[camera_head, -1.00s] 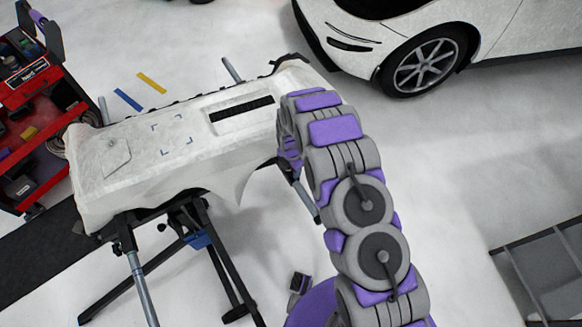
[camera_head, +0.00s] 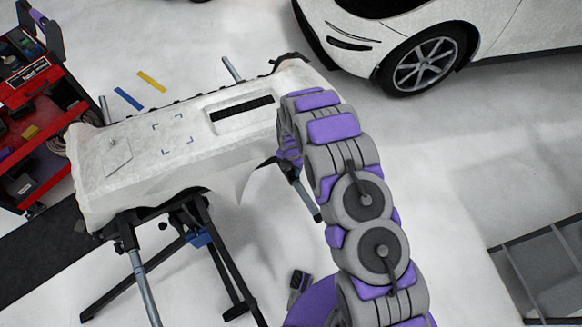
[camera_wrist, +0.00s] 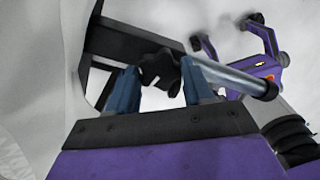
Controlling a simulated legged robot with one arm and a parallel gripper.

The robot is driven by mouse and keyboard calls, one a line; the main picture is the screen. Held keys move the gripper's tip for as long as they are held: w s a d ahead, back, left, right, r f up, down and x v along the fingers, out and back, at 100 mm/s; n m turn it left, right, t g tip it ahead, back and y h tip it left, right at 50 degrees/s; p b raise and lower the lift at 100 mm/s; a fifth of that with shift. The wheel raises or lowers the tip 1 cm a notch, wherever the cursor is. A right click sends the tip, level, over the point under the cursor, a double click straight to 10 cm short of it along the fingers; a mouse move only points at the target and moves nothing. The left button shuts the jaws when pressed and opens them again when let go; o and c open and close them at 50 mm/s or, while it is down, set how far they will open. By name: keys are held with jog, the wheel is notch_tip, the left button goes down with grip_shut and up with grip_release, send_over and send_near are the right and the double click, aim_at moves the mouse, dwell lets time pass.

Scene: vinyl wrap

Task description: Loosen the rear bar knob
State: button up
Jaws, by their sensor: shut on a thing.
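A black knob (camera_wrist: 157,70) shows in the wrist view, beside a grey metal bar (camera_wrist: 238,80) and a dark bracket (camera_wrist: 130,45). The two blue fingers of my gripper (camera_wrist: 160,85) stand on either side of the knob and are shut on it. In the head view a bar of the stand (camera_head: 305,198) shows beside my arm, under the right end of the white-wrapped bumper (camera_head: 135,135). My gripper and the knob are hidden there behind my arm.
The bumper rests on a black folding stand (camera_head: 211,255) with spread legs. A red tool cart (camera_head: 62,92) stands at the left and a white car (camera_head: 510,30) at the back right. A grey open-topped bin (camera_head: 545,265) is at the lower right.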

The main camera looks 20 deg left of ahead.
jog(key=o, duration=0.9)
jog(key=shift+w, duration=0.25)
jog(key=shift+o, duration=0.7)
jog(key=shift+s, duration=0.15)
notch_tip(320, 180, up, 17)
jog(key=p, duration=0.2)
jog(key=shift+r, duration=0.15)
